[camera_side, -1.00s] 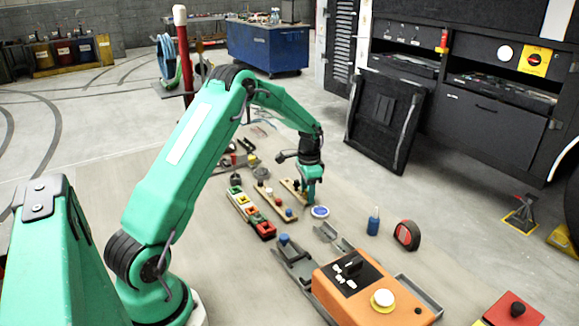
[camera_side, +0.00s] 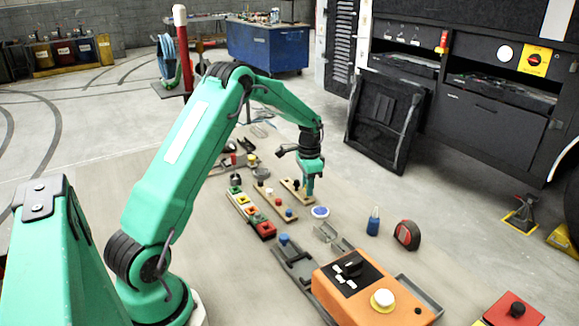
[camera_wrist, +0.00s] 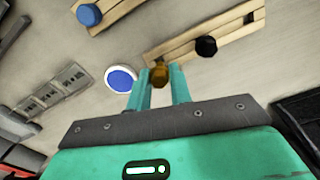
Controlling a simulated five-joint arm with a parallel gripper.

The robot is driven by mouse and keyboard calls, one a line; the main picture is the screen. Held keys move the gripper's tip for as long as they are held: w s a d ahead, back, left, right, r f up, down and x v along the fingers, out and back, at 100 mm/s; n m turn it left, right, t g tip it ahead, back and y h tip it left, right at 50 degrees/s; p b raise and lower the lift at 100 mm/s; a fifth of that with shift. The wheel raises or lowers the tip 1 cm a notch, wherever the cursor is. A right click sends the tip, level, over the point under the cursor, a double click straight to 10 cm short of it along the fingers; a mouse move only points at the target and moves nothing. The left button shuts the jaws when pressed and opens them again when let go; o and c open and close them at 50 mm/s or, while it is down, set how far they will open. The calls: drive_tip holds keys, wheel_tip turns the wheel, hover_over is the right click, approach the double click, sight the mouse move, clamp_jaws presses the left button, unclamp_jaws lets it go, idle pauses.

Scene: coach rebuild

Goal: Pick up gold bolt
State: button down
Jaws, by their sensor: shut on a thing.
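The gold bolt (camera_wrist: 160,76) shows in the wrist view between the two green fingers of my gripper (camera_wrist: 163,78), which is shut on it. It lies over the near end of a wooden strip (camera_wrist: 235,30). I cannot tell whether the bolt is still seated in the strip. In the side view my gripper (camera_side: 309,192) points down at the end of the same strip, and the bolt is hidden there.
A black knob (camera_wrist: 206,46) stands on the same strip. A white disc with a blue top (camera_wrist: 121,79) lies just left of the fingers. Another strip carries a blue knob (camera_wrist: 89,14). An orange box (camera_side: 360,290) and a blue bottle (camera_side: 373,222) stand nearer the camera.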

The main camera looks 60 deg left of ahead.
wheel_tip(320, 180, up, 3)
drive_tip(key=shift+d+f, duration=0.15)
drive_tip(key=shift+f, duration=0.05)
drive_tip(key=s+d+r, duration=0.1)
drive_tip(key=d+r, duration=0.5)
drive_tip(key=d, duration=0.5)
drive_tip(key=shift+s+d+r, duration=0.15)
drive_tip(key=shift+s+r, duration=0.05)
drive_tip(key=shift+r, duration=0.1)
drive_tip(key=shift+f, duration=0.1)
drive_tip(key=a+f, duration=0.1)
drive_tip(key=w+a, duration=0.1)
drive_tip(key=a, duration=0.1)
drive_tip(key=a+f, duration=0.1)
drive_tip(key=shift+w+a+f, duration=0.2)
drive_tip(key=shift+a+f, duration=0.05)
drive_tip(key=shift+f, duration=0.1)
drive_tip(key=shift+f, duration=2.95)
drive_tip(key=shift+f, duration=0.65)
idle(0.4)
drive_tip(key=shift+r, duration=0.1)
